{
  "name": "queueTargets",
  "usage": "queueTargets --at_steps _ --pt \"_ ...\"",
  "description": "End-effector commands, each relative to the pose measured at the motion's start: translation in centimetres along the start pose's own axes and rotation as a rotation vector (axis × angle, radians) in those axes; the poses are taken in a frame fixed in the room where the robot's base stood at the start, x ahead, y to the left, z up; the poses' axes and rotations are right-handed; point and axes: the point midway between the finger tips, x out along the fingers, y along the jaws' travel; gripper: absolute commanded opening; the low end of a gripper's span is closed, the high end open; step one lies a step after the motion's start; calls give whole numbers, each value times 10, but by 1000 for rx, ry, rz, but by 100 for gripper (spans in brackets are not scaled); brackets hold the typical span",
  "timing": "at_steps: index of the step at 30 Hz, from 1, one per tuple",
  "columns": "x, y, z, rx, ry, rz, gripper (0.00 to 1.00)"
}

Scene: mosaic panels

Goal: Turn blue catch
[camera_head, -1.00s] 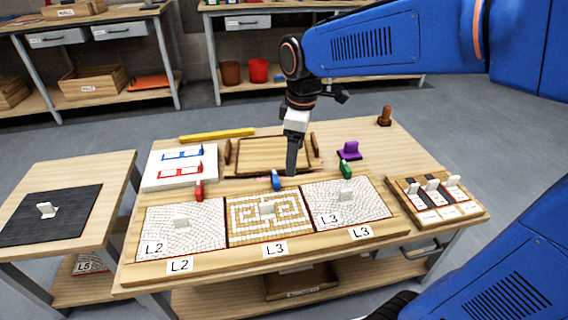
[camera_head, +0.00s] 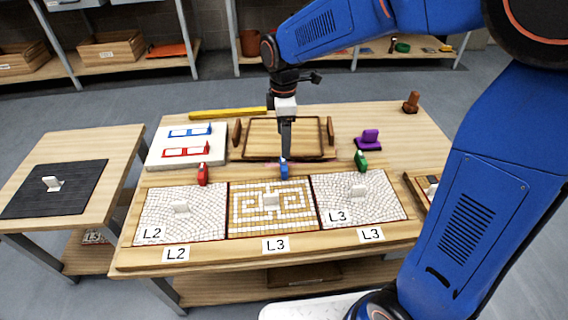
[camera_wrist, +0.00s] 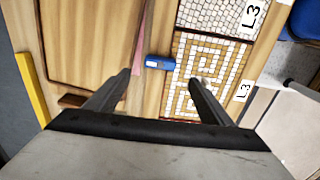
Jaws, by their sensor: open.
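The blue catch (camera_head: 284,168) stands at the back edge of the middle mosaic panel (camera_head: 233,212), which has a tan and white maze pattern. In the wrist view the blue catch (camera_wrist: 158,62) lies ahead of and between the two fingers of my gripper (camera_wrist: 160,80), apart from both. My gripper (camera_head: 286,152) points down just behind or above the catch in the head view and partly overlaps it. The fingers are spread and empty. Whether they are level with the catch is hard to tell.
A red catch (camera_head: 203,174) and a green catch (camera_head: 361,160) stand on either side, behind white mosaic panels. A wooden tray (camera_head: 290,156) lies behind my gripper. A purple piece (camera_head: 368,140) and a white board (camera_head: 158,152) are also on the table.

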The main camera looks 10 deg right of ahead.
Motion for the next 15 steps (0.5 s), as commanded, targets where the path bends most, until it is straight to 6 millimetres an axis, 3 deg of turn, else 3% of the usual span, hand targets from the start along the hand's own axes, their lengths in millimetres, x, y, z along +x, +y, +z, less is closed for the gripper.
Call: queueTargets --at_steps 15 --pt "89 -1 0 1 -1 -2 75"
